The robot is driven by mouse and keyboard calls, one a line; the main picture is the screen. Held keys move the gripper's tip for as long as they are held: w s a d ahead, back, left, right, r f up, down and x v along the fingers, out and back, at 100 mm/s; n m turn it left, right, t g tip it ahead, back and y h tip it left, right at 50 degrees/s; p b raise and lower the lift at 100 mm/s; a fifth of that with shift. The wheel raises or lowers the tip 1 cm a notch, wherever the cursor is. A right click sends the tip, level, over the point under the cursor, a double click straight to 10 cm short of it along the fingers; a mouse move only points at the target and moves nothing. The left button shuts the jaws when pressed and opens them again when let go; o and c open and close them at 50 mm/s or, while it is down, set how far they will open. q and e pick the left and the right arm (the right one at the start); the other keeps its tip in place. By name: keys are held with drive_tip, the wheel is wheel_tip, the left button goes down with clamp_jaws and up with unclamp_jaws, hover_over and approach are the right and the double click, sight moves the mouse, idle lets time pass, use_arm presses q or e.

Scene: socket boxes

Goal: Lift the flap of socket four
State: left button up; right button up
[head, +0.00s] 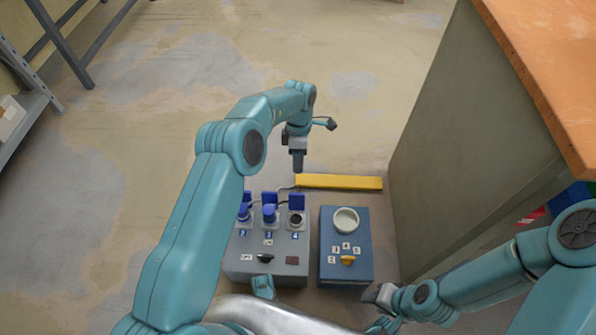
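Socket four (296,219), marked with a 4, is the rightmost socket on the grey box (240,268). Its blue flap (297,202) stands up behind a dark round opening. My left gripper (298,167) points down just beyond and above this flap, with a small visual gap between them. Its fingers look narrow, and I cannot tell whether they are open. Sockets two (244,213) and three (269,214), to the left, have blue plugs in them and raised blue flaps. My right gripper (377,296) is low at the right, near the blue box, its fingers unclear.
A yellow bar (345,182) lies behind both boxes. A large cabinet (440,130) blocks the right side. The floor beyond is clear.

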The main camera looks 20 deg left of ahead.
use_arm(q)
drive_tip(key=shift+v, duration=1.1)
